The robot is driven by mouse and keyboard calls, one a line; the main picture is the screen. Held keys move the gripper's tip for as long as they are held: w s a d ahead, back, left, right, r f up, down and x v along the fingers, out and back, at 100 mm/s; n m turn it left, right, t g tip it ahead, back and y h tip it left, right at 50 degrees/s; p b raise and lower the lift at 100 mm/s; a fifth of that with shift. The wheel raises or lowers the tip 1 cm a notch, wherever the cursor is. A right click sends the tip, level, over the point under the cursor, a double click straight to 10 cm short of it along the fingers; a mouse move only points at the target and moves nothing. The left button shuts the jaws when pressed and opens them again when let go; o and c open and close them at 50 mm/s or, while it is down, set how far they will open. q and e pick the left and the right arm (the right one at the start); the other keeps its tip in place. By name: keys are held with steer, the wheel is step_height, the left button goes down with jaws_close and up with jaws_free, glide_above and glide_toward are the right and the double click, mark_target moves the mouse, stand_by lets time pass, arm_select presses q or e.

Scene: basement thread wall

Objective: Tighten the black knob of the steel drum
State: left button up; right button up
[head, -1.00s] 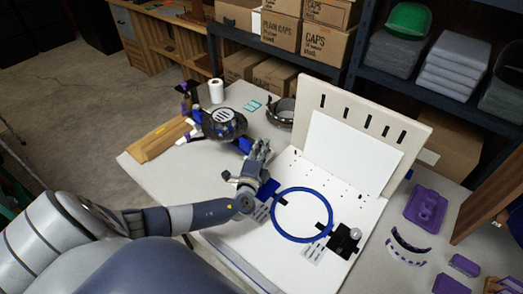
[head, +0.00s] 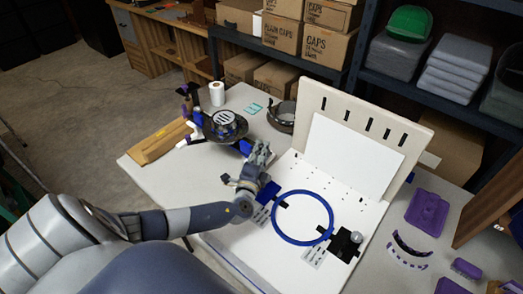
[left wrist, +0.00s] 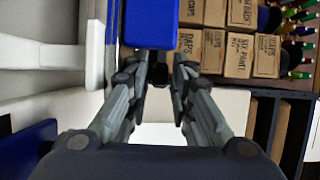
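A round dark-grey metal drum with a striped top (head: 224,119) stands at the back left of the table in the head view, and I take it for the steel drum. A blue bar (head: 243,147) runs from it toward my left gripper (head: 261,150). I cannot make out its black knob clearly. The left gripper is close to the end of the blue bar. In the left wrist view, its fingers (left wrist: 161,68) are apart, with a blue block (left wrist: 150,20) beyond the tips and something dark near them. My right gripper is out of view.
A white board with an upright slotted panel (head: 415,130) and a blue ring (head: 275,220) lies to the right. A silver cylinder (head: 357,236) is on a black plate beside the ring. A wooden block (head: 155,145), paper roll (head: 217,95) and purple parts (head: 428,212) surround them.

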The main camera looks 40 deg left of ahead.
arm_select(q)
steer(key=v, duration=1.1)
steer(key=shift+s, duration=0.35)
